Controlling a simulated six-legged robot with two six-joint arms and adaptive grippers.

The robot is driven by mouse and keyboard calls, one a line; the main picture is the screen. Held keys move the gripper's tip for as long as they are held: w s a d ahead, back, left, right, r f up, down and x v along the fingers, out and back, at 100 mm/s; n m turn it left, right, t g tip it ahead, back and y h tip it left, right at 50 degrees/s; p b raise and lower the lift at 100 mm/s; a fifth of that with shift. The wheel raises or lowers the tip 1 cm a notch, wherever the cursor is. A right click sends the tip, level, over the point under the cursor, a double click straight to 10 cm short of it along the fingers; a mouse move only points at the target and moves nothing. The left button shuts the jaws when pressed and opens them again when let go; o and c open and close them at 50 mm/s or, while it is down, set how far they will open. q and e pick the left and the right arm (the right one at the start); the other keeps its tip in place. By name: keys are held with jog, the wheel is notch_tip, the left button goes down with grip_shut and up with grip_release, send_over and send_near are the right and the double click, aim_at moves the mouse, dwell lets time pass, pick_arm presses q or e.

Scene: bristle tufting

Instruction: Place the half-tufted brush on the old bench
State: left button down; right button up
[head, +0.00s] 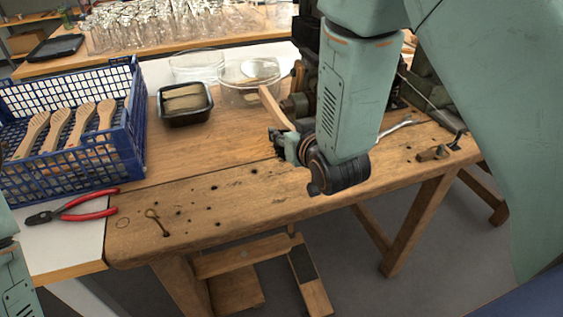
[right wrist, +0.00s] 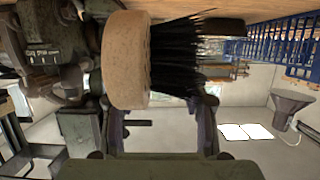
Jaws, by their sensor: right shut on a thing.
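The half-tufted brush (right wrist: 125,60) fills the top middle of the right wrist view, with a pale wooden body and black bristles (right wrist: 180,60) pointing right. In the head view its pale wood (head: 273,107) rises beside my right gripper (head: 284,146). My right gripper is shut on the brush, over the back part of the old bench. The old bench (head: 235,205) has a worn wooden top with dark holes. Whether the brush touches the bench top is hidden by my gripper and arm. My left gripper is out of view; only part of that arm shows at the lower left.
A blue crate (head: 95,165) with several wooden brush bodies stands at left. Red-handled pliers (head: 75,208) lie before it. A black tray (head: 184,103) and clear bowls (head: 248,82) are behind. A dark machine (head: 300,95) stands beside my gripper. The bench's front middle is mostly clear.

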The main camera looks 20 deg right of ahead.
jog(key=f, duration=0.3)
jog(key=shift+w+d, duration=0.15)
jog(key=shift+w, duration=0.05)
jog(key=shift+s+f+b, duration=0.1)
jog(key=shift+f+b, duration=0.25)
jog(key=shift+f, duration=0.05)
jog(key=shift+s+a+f+b, duration=0.15)
jog(key=shift+f+b, duration=0.25)
jog(key=shift+f, duration=1.1)
jog(key=shift+w, duration=0.25)
jog(key=shift+s+f, duration=0.15)
jog(key=shift+s, duration=0.05)
